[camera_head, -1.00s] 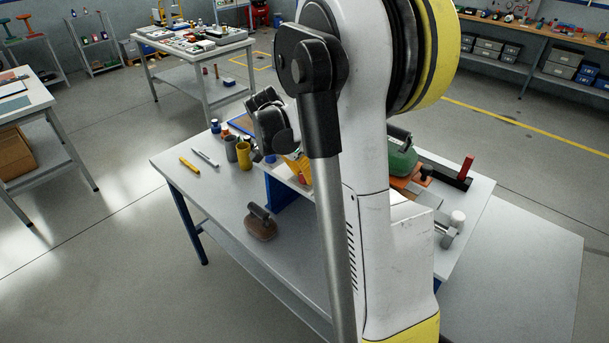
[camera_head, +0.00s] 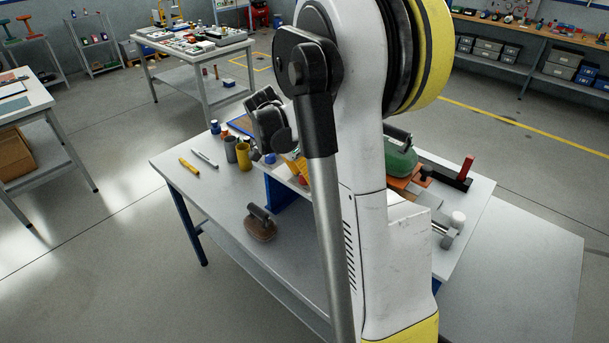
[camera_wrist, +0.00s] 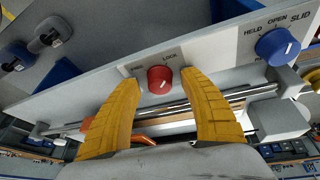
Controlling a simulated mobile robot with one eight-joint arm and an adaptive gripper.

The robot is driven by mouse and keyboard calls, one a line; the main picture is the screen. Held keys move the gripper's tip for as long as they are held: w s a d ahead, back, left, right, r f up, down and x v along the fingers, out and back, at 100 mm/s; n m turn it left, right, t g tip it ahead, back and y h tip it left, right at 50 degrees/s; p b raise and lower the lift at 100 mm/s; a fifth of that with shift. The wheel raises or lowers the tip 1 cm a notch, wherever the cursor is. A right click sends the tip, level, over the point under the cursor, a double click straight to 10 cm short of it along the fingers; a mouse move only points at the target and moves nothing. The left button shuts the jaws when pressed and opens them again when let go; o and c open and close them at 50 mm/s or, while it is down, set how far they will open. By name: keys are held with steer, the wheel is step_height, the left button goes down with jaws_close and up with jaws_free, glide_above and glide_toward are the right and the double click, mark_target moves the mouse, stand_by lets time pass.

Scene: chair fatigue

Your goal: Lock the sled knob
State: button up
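The red knob (camera_wrist: 160,79), with a white pointer line, sits on a pale panel under a "LOCK" label in the wrist view. My gripper (camera_wrist: 165,85) has two yellow fingers spread apart, one on each side of the red knob. The right fingertip is close to the knob; I cannot tell whether either finger touches it. A blue knob (camera_wrist: 277,46) with labels "HELD", "OPEN" and a partly cut-off "SLID" is on the same panel to the right. In the head view my arm hides most of the panel and the fingers barely show.
Metal rails (camera_wrist: 165,108) run below the panel, with a grey block (camera_wrist: 279,120) at right. On the workbench (camera_head: 205,185) are a yellow cup (camera_head: 244,157), a brown-based block (camera_head: 261,225), a green device (camera_head: 401,160) and a red upright handle (camera_head: 466,168). The bench's front left is mostly clear.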

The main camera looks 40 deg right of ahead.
steer(key=v, duration=1.2)
stand_by(0.3)
